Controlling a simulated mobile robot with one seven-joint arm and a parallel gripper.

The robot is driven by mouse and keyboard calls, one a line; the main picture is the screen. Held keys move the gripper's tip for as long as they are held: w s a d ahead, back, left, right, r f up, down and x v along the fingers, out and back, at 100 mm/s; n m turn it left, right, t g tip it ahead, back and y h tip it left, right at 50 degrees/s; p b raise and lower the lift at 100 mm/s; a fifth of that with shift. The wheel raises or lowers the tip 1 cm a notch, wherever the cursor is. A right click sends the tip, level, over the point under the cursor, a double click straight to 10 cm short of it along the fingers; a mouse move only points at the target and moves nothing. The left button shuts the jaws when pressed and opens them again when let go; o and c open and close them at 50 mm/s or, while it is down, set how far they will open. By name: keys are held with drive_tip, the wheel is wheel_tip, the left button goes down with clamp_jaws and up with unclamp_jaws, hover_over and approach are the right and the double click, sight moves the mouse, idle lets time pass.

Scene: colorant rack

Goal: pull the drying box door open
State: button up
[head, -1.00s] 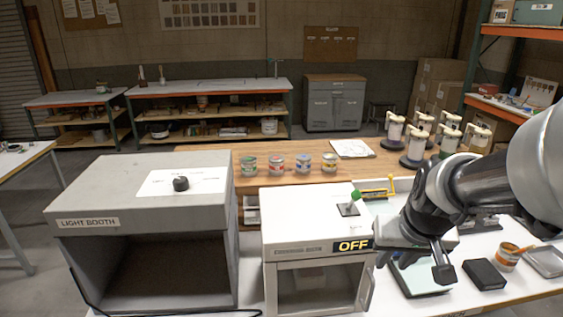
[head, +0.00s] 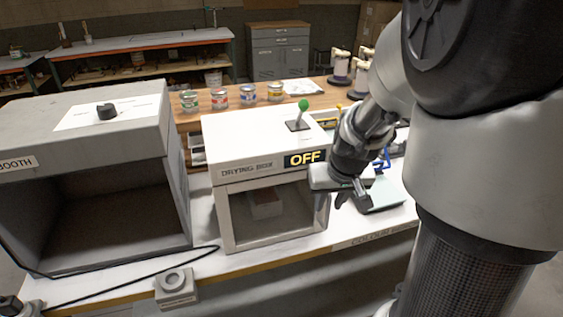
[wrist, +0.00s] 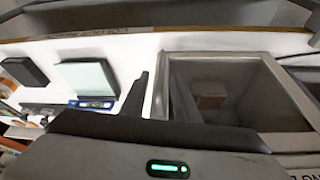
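The drying box (head: 255,137) is a white box with a grey front and a lit OFF sign (head: 305,158). Its see-through front door (head: 240,220) appears shut in the head view, and a small block (head: 266,204) shows inside. My gripper (head: 350,202) is at the right end of the door front. In the wrist view my gripper (wrist: 158,78) has its two dark fingers apart, one on each side of the pale edge of the box front (wrist: 160,60). The handle cannot be made out, and I see no clear grip on anything.
The light booth (head: 95,160) stands to the left. A green-knobbed lever (head: 303,106) rises from the box top. A pale green pad (head: 383,194) lies right of my gripper. A cable and small grey block (head: 175,287) lie at the bench front. Several cans stand behind.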

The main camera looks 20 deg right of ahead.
drive_tip(key=shift+w+f, duration=0.25)
drive_tip(key=shift+f, duration=0.3)
clamp_jaws()
drive_tip(key=shift+s, duration=0.15)
